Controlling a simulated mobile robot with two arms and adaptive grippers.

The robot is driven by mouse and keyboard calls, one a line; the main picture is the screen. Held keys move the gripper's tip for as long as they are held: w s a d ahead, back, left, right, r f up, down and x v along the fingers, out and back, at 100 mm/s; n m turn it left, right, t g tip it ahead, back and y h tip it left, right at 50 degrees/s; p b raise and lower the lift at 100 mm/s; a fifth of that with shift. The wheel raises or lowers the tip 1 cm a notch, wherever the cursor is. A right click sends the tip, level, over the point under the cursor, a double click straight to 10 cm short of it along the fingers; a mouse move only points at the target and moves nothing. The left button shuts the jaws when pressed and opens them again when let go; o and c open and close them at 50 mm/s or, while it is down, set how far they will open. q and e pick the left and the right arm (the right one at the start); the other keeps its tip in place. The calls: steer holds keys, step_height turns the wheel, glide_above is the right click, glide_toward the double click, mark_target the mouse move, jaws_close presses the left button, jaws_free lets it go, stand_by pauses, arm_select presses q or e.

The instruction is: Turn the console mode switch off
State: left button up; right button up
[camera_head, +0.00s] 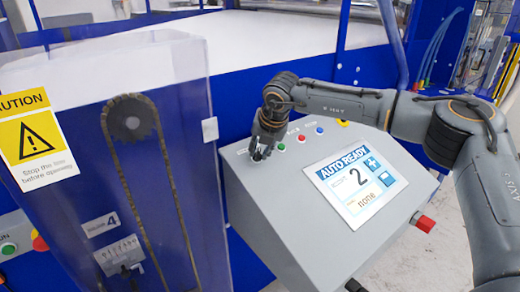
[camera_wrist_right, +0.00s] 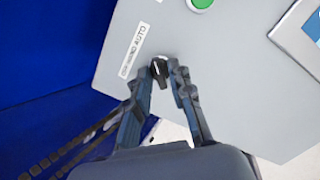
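The grey console (camera_head: 300,225) stands at the centre right, and its screen (camera_head: 358,180) reads "AUTO READY". The mode switch is a small black knob (camera_wrist_right: 160,72) with a pale pointer mark, next to a white label strip (camera_wrist_right: 134,50) whose words end in "AUTO". My right gripper (camera_head: 260,152) is at the console's upper left corner and hides most of the knob in the head view. In the right wrist view its two fingertips (camera_wrist_right: 161,76) are on either side of the knob and appear closed against it. My left gripper is not in view.
A green button (camera_head: 281,147) and other coloured lights line the console top beside the gripper. A red knob (camera_head: 424,223) sticks out at the console's right side. A clear guard with a chain drive (camera_head: 130,118) stands close on the left.

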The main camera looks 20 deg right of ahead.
jaws_close()
steer(key=shift+f+b, duration=0.1)
steer(key=shift+b, duration=0.25)
steer(key=shift+f+n+b, duration=0.15)
steer(key=shift+n+b, duration=0.45)
steer(key=shift+b, duration=0.1)
steer(key=n+b, duration=0.3)
steer(key=shift+b, duration=0.3)
steer(key=n+b, duration=0.1)
steer(key=n, duration=0.2)
steer(key=shift+y, duration=0.4)
steer(key=shift+n+b, duration=0.4)
steer(key=shift+n, duration=0.6)
steer(key=n, duration=0.2)
steer(key=shift+d+r+n, duration=0.1)
steer(key=shift+r+n, duration=0.1)
steer(key=shift+n, duration=0.2)
steer(key=n, duration=0.3)
steer(key=shift+n+y, duration=0.3)
steer(key=shift+y, duration=0.1)
arm_select(q)
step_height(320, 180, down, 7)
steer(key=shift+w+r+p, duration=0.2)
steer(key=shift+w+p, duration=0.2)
steer(key=shift+p, duration=0.05)
arm_select(e)
steer(key=shift+n+g, duration=0.4)
steer(key=shift+n, duration=1.1)
